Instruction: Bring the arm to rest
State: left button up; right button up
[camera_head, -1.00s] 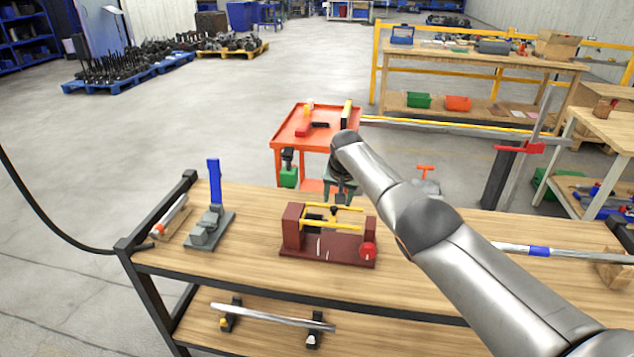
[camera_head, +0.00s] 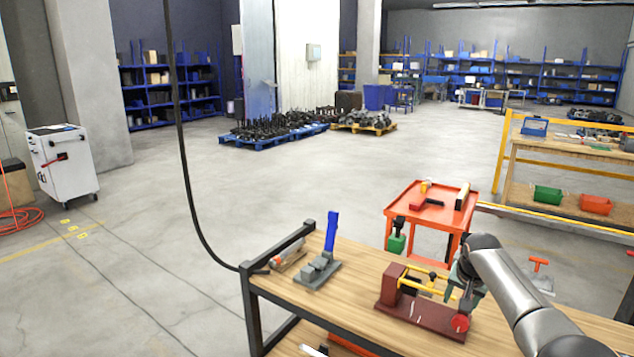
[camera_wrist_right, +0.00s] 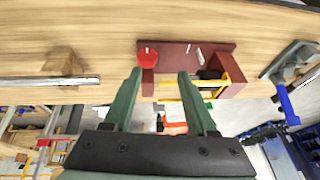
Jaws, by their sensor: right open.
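My right arm (camera_head: 510,290) comes in from the lower right in the head view. Its gripper (camera_head: 466,300) is at the right end of a dark red fixture with yellow bars (camera_head: 420,314) on the wooden bench (camera_head: 365,290). In the right wrist view the two green fingers (camera_wrist_right: 156,102) are apart with nothing between them. Beyond the fingertips are the fixture (camera_wrist_right: 187,50) and its red knob (camera_wrist_right: 148,58). My left gripper is not in view.
A grey clamp with a blue handle (camera_head: 322,262) stands on the bench's left part. An orange cart (camera_head: 434,212) stands behind the bench. A black cable (camera_head: 190,185) hangs at the left. A white cabinet (camera_head: 62,165) is at the far left, with open floor between.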

jog(key=s+a+f+n+t+y, duration=0.1)
jog(key=s+a+f+n, duration=0.1)
jog(key=s+a+f, duration=0.45)
jog(key=s+a+f+n, duration=0.1)
jog(key=s+f+n, duration=0.15)
jog(key=f, duration=0.75)
jog(key=s+a+f+n+t+y, duration=0.1)
jog(key=s+a+f, duration=0.3)
jog(key=s+f, duration=0.3)
jog(key=s+a+f+n+t+y, duration=0.1)
jog(key=s+a+f, duration=0.1)
jog(key=s, duration=0.4)
jog(key=s+a+f+n, duration=0.1)
jog(key=s+a+f, duration=0.1)
jog(key=s, duration=0.4)
jog(key=s+r+t, duration=0.1)
jog(key=s+r, duration=0.1)
jog(key=s, duration=0.4)
jog(key=s+a+r+n+t, duration=0.1)
jog(key=s+r, duration=0.2)
jog(key=s, duration=0.4)
jog(key=shift+a+r+y, duration=0.2)
jog(key=shift+r+y, duration=0.05)
jog(key=shift+y, duration=0.15)
